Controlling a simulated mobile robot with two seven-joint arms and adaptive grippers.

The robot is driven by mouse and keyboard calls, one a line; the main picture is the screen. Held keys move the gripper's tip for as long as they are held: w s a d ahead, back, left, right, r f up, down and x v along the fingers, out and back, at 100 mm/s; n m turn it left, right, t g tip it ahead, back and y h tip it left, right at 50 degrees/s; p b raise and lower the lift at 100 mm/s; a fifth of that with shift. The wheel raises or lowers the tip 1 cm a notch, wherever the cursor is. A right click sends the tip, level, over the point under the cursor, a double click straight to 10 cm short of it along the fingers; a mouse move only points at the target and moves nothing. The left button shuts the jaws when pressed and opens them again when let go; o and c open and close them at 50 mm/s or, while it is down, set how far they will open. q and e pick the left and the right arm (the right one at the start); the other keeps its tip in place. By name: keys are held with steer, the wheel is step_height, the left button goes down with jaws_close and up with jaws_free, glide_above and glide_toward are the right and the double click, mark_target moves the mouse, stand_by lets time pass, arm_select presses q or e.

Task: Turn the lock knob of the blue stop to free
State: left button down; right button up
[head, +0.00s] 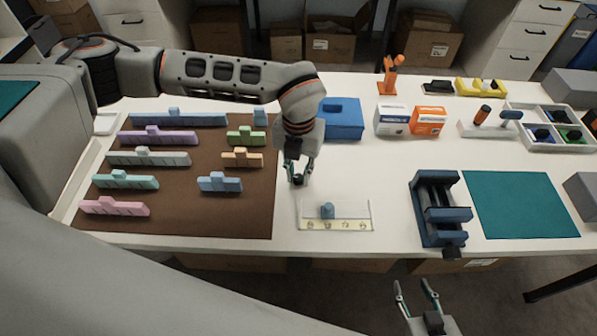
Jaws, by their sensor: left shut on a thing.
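A small blue piece with a rounded top (328,211) stands on a pale flat fixture (352,210) near the table's front edge. It looks like the blue stop with its knob, but the knob's setting is too small to read. A cream strip with small round marks (338,225) runs along the fixture's front. My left gripper (298,180) points down behind and left of the blue piece, apart from it. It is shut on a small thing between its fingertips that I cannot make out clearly. My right gripper (413,283) is open and empty, in front of the table edge.
A brown mat (200,212) with several coloured knobbed blocks lies left. A dark blue vise (430,205) and a teal mat (520,205) are right. A blue box (342,119) stands behind my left gripper.

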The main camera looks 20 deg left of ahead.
mark_target(298, 176)
stand_by(0.5)
arm_select(q)
steer(key=c, duration=1.9)
jaws_free()
step_height(298, 176, up, 12)
